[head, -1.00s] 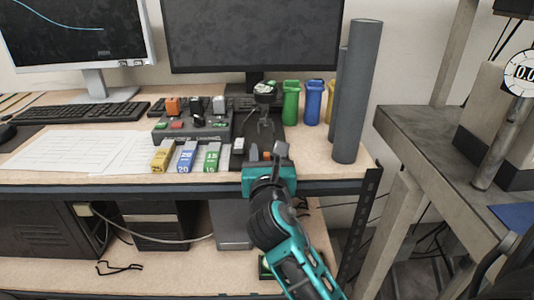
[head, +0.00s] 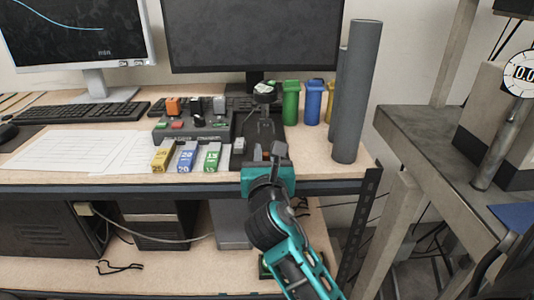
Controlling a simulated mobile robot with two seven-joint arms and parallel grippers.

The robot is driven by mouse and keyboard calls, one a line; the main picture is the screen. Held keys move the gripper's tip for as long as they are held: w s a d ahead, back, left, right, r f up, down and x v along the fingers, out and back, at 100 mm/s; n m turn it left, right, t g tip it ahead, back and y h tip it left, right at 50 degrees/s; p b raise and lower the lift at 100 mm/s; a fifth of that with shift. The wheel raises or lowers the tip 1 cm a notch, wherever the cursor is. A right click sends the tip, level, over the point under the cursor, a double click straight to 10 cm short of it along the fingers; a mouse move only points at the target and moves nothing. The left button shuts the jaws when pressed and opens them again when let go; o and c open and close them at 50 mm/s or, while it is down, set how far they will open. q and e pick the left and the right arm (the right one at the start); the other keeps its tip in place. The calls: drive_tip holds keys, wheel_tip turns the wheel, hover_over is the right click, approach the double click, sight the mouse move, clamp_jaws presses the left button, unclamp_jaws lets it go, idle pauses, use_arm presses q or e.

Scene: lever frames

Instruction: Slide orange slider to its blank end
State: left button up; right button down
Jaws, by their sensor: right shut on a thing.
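My right gripper (head: 268,152) is at the front edge of the desk, at the near end of a dark panel (head: 246,128). It is shut on a small piece, of which a little orange shows between the fingers; I take it for the orange slider (head: 266,156). The fingers and wrist hide most of it, and the slider's end marks cannot be read. My left gripper is not in view.
Green (head: 290,103) and blue (head: 312,103) holders and grey cylinders (head: 354,95) stand to the right.

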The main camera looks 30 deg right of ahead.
drive_tip(key=shift+w+a+r+p, duration=0.2)
drive_tip(key=shift+w+a+p, duration=0.15)
drive_tip(key=shift+a, duration=0.15)
drive_tip(key=shift+w+a, duration=0.15)
drive_tip(key=shift+a, duration=0.15)
drive_tip(key=shift+f, duration=0.15)
drive_tip(key=shift+a, duration=0.1)
drive_tip(key=c, duration=1.1)
unclamp_jaws()
